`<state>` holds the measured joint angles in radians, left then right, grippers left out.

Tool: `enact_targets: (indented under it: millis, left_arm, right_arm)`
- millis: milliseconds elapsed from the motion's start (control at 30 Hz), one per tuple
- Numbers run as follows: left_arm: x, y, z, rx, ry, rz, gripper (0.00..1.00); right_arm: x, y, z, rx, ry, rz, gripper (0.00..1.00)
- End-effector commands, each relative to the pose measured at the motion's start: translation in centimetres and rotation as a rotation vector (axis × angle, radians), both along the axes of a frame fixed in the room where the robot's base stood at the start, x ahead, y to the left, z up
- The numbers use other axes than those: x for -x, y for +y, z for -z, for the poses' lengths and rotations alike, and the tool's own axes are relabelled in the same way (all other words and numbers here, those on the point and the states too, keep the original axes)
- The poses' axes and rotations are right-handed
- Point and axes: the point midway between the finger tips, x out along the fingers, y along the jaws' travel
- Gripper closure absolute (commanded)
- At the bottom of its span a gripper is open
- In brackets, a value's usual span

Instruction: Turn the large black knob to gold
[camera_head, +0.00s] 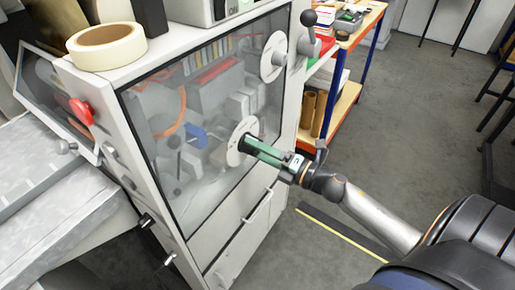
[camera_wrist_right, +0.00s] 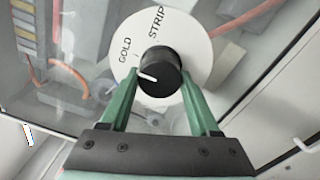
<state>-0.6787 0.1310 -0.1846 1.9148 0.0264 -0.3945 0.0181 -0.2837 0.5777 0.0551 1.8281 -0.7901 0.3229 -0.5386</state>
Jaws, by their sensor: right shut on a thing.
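The large black knob (camera_wrist_right: 160,72) sits on a round white dial (camera_wrist_right: 195,45), which also shows on the cabinet's glass front in the head view (camera_head: 234,155). The dial carries the words GOLD, at upper left in the wrist view, and STRIP, at the top. The knob's white pointer line lies on its left side, below the word GOLD and not in line with it. My right gripper (camera_head: 254,147) has its green fingers on either side of the knob and is shut on it; it fills the lower wrist view (camera_wrist_right: 160,84). My left gripper is not in view.
A second white dial (camera_head: 273,57) is higher on the glass. A black-balled lever (camera_head: 308,18) is at the cabinet's upper right. A red button (camera_head: 82,111) and a tape roll (camera_head: 107,46) are at left.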

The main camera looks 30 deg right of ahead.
Motion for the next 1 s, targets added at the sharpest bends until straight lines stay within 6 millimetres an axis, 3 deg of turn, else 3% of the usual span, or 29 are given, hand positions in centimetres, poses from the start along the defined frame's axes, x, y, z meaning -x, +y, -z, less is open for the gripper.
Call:
enact_targets:
  millis: [200,233,500,800,1000]
  left_arm:
    - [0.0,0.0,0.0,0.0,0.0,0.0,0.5]
    - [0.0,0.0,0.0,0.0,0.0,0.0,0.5]
    - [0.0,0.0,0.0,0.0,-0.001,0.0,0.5]
    - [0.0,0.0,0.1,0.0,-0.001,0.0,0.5]
    - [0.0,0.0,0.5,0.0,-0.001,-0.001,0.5]
  right_arm:
    - [0.0,0.0,0.0,0.0,-0.001,0.0,0.93]
    - [0.0,0.0,0.0,0.0,-0.001,0.0,0.36]
    - [0.0,0.0,0.0,0.001,-0.001,0.0,0.07]
    - [0.2,-0.1,0.1,0.001,0.0,0.0,0.07]
    - [2.0,-0.8,0.3,0.0,0.003,0.001,0.07]
